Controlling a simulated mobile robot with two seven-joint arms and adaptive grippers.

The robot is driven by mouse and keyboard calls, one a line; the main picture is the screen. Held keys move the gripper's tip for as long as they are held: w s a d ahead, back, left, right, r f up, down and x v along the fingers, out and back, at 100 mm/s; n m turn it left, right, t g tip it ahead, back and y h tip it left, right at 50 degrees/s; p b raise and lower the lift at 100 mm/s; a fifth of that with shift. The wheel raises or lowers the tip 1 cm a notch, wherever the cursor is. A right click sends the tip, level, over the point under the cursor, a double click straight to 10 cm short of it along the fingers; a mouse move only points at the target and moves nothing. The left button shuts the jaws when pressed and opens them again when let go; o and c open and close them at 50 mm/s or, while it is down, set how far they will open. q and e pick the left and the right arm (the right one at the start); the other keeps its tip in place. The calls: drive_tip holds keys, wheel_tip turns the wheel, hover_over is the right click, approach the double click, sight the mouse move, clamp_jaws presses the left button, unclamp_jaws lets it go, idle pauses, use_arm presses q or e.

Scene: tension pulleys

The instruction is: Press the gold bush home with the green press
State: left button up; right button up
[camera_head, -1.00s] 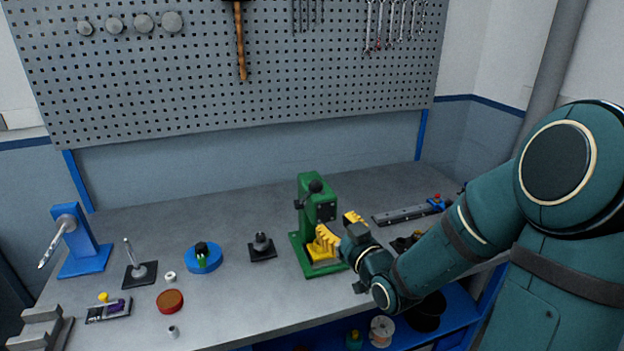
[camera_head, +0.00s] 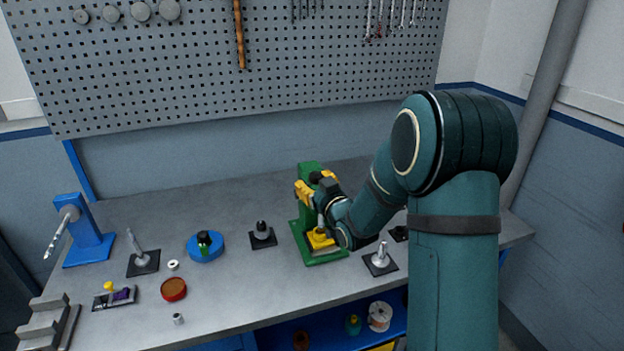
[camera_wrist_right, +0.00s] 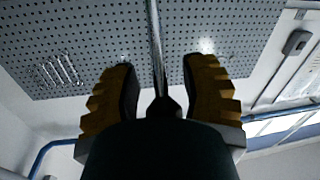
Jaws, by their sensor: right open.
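The green press (camera_head: 308,170) stands on the bench at the middle, with a green base (camera_head: 326,259). A yellow block (camera_head: 321,241) sits on that base under the press head. I cannot make out the gold bush apart from this block. My right gripper (camera_head: 314,184) is at the top of the press, its yellow fingers open and apart, hiding most of the head and lever. In the right wrist view, a thin metal rod (camera_wrist_right: 155,50) and a dark piece show between the spread fingers. I cannot tell whether they touch it. My left gripper is out of view.
Left of the press are a black-based post (camera_head: 262,235), a blue round fixture (camera_head: 205,247), a red round dish (camera_head: 173,289) and a blue stand (camera_head: 88,240). A silver post (camera_head: 380,256) on a black plate stands right of the press, close to my arm.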

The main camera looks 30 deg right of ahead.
drive_tip(key=shift+w, duration=0.45)
clamp_jaws()
drive_tip(key=shift+s, duration=0.1)
drive_tip(key=s+f+t+b, duration=0.3)
drive_tip(key=f+t+b, duration=0.1)
drive_tip(key=b, duration=1.5)
drive_tip(key=shift+s+a+f+n, duration=0.2)
drive_tip(key=shift+a+f+n, duration=0.15)
drive_tip(key=shift+f, duration=0.55)
drive_tip(key=shift+a, duration=0.1)
